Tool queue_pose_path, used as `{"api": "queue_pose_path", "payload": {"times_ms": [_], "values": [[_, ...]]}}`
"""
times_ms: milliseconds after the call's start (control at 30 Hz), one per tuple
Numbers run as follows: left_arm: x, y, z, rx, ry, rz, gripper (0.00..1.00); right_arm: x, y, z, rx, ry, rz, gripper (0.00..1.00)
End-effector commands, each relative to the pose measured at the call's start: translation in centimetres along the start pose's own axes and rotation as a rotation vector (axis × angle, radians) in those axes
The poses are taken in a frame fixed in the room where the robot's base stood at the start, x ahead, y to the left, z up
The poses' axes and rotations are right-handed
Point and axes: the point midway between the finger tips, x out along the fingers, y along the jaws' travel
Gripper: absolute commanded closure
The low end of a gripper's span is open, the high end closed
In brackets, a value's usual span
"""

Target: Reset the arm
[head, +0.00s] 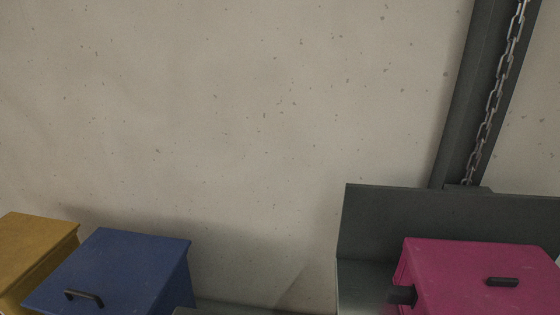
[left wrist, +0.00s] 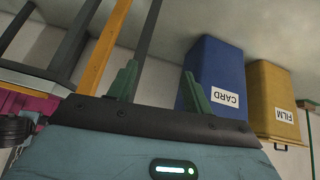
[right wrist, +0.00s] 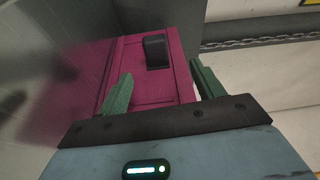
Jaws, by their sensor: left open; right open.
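My left gripper (left wrist: 160,88) shows in the left wrist view with its two green fingers wide apart and nothing between them. My right gripper (right wrist: 162,92) shows in the right wrist view, also open, with no object held between its fingers. The magenta box (right wrist: 150,75), with a black handle, lies beyond the right fingers; I cannot tell how far. Neither gripper shows in the head view.
In the head view, a yellow box (head: 30,250) and a blue box (head: 120,265) stand at lower left. The magenta box (head: 470,270) stands at lower right before a dark grey panel (head: 440,220). A chain (head: 490,110) hangs along a dark post.

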Motion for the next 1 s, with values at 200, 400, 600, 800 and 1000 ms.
{"api": "queue_pose_path", "payload": {"times_ms": [200,400,600,800,1000], "values": [[-1.4,-0.1,-3.4,0.007,0.053,-0.006,0.50,-6.4,-1.1,0.6,-0.403,-0.345,-0.090,0.33],[-2.8,-0.3,-5.7,0.016,0.091,-0.011,0.50,-15.0,1.1,-0.2,-0.868,-0.719,-0.108,0.33],[-3.7,-0.7,-7.9,0.029,0.128,-0.018,0.50,-22.8,4.2,-4.3,-1.297,-1.028,-0.060,0.33],[-4.2,-1.0,-9.4,0.038,0.157,-0.023,0.50,-26.6,5.9,-8.1,-1.535,-1.177,-0.007,0.33],[-4.1,-1.1,-9.2,0.042,0.153,-0.023,0.50,-27.3,6.4,-8.8,-1.577,-1.204,0.007,0.33]]}}
